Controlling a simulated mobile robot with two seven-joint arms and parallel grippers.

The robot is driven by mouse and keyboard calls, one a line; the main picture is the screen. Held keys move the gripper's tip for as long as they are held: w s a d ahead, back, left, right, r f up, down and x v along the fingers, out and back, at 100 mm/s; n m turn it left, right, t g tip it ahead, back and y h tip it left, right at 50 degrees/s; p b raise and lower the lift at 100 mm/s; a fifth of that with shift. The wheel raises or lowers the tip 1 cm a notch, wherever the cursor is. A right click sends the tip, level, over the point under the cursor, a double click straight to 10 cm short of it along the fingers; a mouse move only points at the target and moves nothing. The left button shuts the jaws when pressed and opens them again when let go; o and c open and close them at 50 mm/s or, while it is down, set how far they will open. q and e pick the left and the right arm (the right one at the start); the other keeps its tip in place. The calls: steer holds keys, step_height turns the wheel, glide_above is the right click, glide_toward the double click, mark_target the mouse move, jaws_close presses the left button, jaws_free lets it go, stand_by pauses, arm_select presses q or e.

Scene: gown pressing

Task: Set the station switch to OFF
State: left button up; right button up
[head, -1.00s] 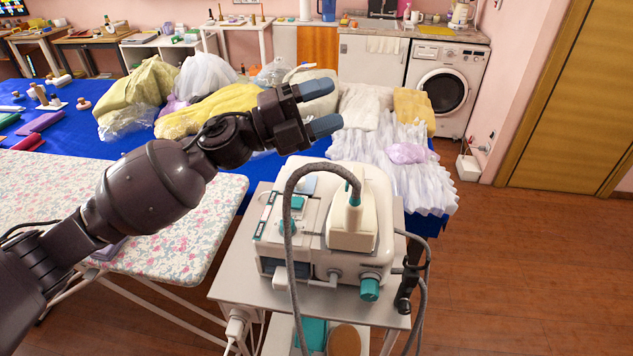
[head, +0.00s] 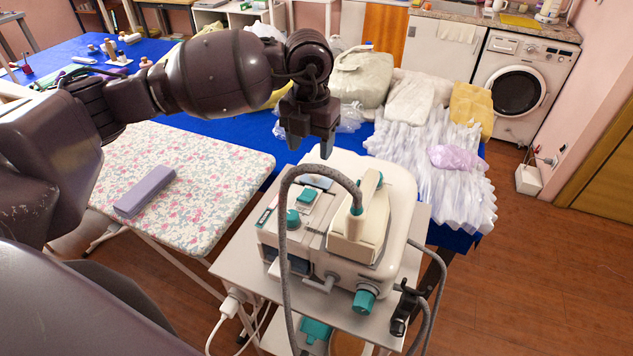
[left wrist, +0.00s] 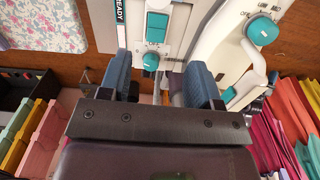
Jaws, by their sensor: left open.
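The white pressing station (head: 395,185) stands on a cart, with a cream iron (head: 358,232) resting on it. Its left panel has a teal rectangular button (head: 309,195) and a round teal knob (head: 293,218). Which of these is the station switch, and its setting, I cannot tell. My left gripper (head: 303,140) is open and empty, pointing down above the station's far left side. In the left wrist view, the knob (left wrist: 151,61) appears between the fingers, with the button (left wrist: 157,26) beyond it and a READY label (left wrist: 121,14) beside it. My right gripper is not in view.
A grey hose arches from the iron in front of the panel (head: 283,250). A floral ironing board (head: 215,185) with a purple case (head: 145,191) is at left. Garments (head: 425,140) cover the blue table behind. Another teal knob (head: 364,300) is on the station's front.

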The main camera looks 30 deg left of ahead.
mark_target(310, 191)
arm_select(q)
step_height(310, 191, down, 9)
steer(key=shift+s+a+f+p, duration=0.1)
steer(key=shift+s+p, duration=0.05)
steer(key=shift+p, duration=0.45)
steer(key=shift+f, duration=0.85)
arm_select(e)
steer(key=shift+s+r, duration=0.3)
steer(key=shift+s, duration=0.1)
